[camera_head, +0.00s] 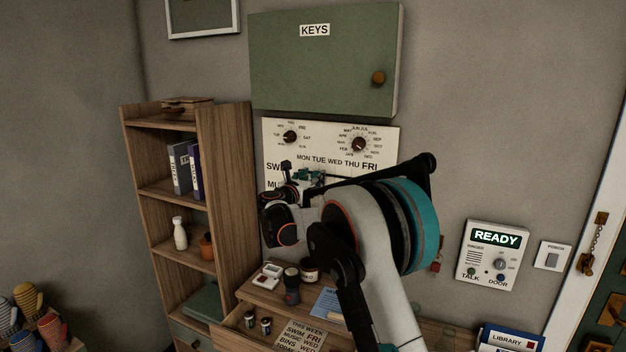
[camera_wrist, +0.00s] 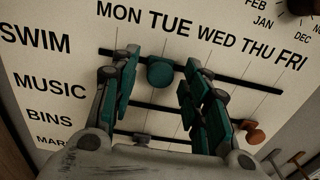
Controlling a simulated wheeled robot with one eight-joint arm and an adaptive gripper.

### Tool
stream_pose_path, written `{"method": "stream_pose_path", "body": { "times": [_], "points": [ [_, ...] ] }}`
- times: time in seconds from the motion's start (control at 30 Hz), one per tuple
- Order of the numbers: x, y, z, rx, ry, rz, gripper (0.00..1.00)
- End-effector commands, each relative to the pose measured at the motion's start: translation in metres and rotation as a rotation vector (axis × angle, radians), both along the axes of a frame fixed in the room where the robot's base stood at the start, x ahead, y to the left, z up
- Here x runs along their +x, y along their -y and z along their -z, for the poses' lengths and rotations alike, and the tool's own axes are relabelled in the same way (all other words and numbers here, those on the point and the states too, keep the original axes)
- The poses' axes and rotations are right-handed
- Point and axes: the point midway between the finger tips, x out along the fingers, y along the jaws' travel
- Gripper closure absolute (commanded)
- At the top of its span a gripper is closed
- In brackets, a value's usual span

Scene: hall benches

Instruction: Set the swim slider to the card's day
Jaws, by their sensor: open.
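The planner board (camera_head: 390,135) hangs on the wall, with MON to FRI across it. In the wrist view (camera_wrist: 70,60) its rows read SWIM, MUSIC and BINS, each beside a dark track. A round teal knob (camera_wrist: 160,72) sits on the top track, in the SWIM row, under about TUE. My gripper (camera_head: 308,176) is open before the board; in the wrist view its fingers (camera_wrist: 160,84) stand either side of the teal knob, with gaps visible. The card (camera_head: 300,335) on the bench reads SWIM FRI, MUSIC WED, BINS and a partly legible day.
An orange knob (camera_wrist: 255,135) sits lower right on another track. Dials (camera_head: 290,137) are above the day names. The KEYS cabinet (camera_head: 325,65) hangs above, the shelf (camera_head: 225,150) stands left, and jars (camera_head: 291,285) stand on the bench below. The READY intercom (camera_head: 492,250) is right.

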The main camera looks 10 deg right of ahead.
Motion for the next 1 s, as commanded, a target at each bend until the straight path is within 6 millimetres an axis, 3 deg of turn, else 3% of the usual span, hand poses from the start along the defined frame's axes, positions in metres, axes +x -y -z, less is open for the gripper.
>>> {"method": "stream_pose_path", "body": {
  "times": [0.4, 0.6, 0.83, 1.0],
  "points": [
    [0.007, 0.006, 0.000, 0.000, 0.000, 0.000, 0.57],
    [0.007, 0.005, 0.000, 0.000, 0.000, 0.000, 1.00],
    [0.005, 0.008, 0.000, 0.000, 0.000, 0.000, 1.00],
    [-0.007, 0.025, 0.000, 0.000, 0.000, 0.002, 1.00]
  ]
}}
